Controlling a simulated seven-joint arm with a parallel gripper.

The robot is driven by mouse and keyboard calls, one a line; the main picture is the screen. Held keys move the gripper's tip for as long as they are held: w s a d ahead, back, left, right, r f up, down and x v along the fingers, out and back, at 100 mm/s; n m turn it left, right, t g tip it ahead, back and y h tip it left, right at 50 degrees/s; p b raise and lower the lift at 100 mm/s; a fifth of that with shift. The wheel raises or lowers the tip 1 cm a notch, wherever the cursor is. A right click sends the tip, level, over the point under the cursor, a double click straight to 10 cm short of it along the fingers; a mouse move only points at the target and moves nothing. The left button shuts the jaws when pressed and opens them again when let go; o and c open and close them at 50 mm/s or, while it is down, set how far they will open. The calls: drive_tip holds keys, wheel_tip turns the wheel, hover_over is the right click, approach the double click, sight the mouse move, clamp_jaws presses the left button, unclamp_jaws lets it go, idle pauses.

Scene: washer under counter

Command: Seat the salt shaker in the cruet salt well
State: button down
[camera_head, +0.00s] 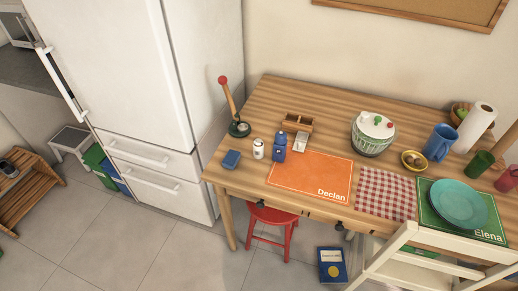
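A small white shaker with a grey top (258,149) stands upright near the left end of the wooden table; it looks like the salt shaker. A dark blue container (279,147) stands just right of it, apart by a small gap. A small wooden holder (297,122), likely the cruet, sits behind them towards the wall. Its wells are too small to make out. A small grey-white item (301,141) is in front of the holder; I cannot tell what it is. My gripper is not in view.
An orange placemat (310,175) lies in front. A red stool (272,222) and pale chair (400,245) stand in front.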

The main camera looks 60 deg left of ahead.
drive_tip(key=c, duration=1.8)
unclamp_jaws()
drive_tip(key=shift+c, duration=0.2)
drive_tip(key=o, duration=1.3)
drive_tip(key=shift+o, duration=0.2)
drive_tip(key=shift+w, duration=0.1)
